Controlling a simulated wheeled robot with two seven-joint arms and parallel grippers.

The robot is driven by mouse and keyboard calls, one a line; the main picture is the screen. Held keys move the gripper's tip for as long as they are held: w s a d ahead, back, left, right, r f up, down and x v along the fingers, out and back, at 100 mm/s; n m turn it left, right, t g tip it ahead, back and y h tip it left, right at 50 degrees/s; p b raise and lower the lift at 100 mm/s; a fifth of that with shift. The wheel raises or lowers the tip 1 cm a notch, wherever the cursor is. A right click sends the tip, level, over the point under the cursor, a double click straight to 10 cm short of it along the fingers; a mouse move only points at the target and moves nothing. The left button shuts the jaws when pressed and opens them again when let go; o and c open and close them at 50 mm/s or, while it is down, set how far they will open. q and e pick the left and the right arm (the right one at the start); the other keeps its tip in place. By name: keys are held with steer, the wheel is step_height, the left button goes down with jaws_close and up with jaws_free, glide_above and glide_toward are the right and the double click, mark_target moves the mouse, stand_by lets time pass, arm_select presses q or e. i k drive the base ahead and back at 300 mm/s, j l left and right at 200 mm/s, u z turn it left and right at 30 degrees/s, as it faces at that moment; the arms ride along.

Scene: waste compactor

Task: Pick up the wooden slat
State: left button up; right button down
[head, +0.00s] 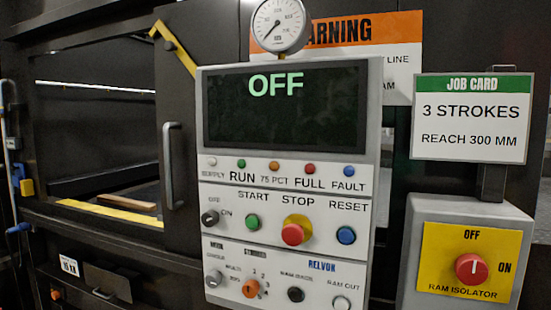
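The wooden slat (126,201) appears as a short brown strip inside the dark opening of the compactor on the left. It lies nearly flat just behind the yellow-marked lower edge (112,214). Its right end comes close to the frame beside the door handle. I cannot tell whether any of it is hidden there. Neither of my grippers is in view.
The control panel (282,190) stands in the middle, its screen (286,108) reading OFF. A vertical handle (172,166) stands right of the opening. The ram isolator box (468,258) and job card (472,118) are at right. The opening's front looks unobstructed.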

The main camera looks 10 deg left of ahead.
mark_target(140, 205)
steer(key=j+z, duration=0.25)
steer(key=j, duration=1.4)
steer(key=j+z, duration=0.2)
steer(key=j, duration=1.45)
